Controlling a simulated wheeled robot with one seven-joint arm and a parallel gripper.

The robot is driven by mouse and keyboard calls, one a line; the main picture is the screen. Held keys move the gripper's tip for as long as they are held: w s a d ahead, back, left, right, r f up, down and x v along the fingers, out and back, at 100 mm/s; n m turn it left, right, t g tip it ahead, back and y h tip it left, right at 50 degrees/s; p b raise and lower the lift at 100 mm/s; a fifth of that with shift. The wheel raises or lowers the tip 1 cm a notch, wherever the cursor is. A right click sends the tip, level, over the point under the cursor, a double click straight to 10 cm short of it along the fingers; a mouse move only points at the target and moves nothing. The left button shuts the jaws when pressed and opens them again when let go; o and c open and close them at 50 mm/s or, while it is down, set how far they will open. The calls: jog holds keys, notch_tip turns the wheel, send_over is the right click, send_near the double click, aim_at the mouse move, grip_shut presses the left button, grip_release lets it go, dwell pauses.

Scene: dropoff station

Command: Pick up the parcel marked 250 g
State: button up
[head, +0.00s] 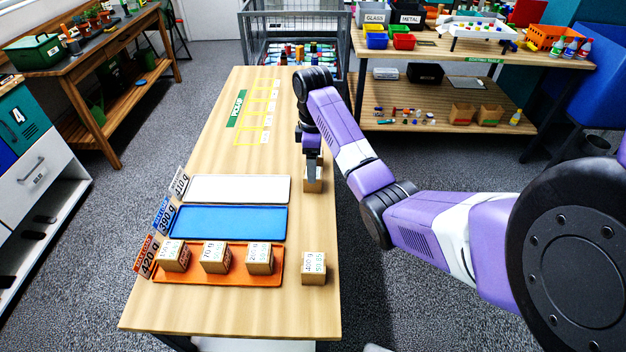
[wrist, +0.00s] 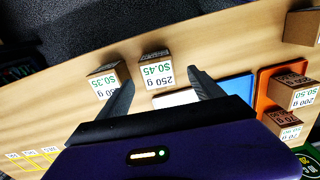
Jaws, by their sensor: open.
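The parcel marked 250 g (wrist: 157,72) is a small brown cube with a white top label, also reading $0.45. In the wrist view it stands between my spread fingers, ahead of their tips. My gripper (wrist: 160,92) is open and empty. In the head view my gripper (head: 312,174) points down over the right side of the table, and a parcel (head: 313,186) shows partly behind the fingers. A second parcel (wrist: 104,82), marked $0.35, stands just left of the 250 g one in the wrist view. My left finger partly covers its weight.
On the table (head: 215,318) lie a white tray (head: 240,188), a blue tray (head: 230,222) and an orange tray (head: 215,279) with several parcels. A lone parcel (head: 314,268) stands at the right edge. Yellow marked slots (head: 258,112) at the far end are empty.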

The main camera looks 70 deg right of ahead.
notch_tip(320, 180, down, 7)
jog(key=shift+d+r+p, duration=0.15)
jog(key=shift+p, duration=0.45)
jog(key=c, duration=1.5)
jog(key=shift+r, duration=0.1)
grip_shut()
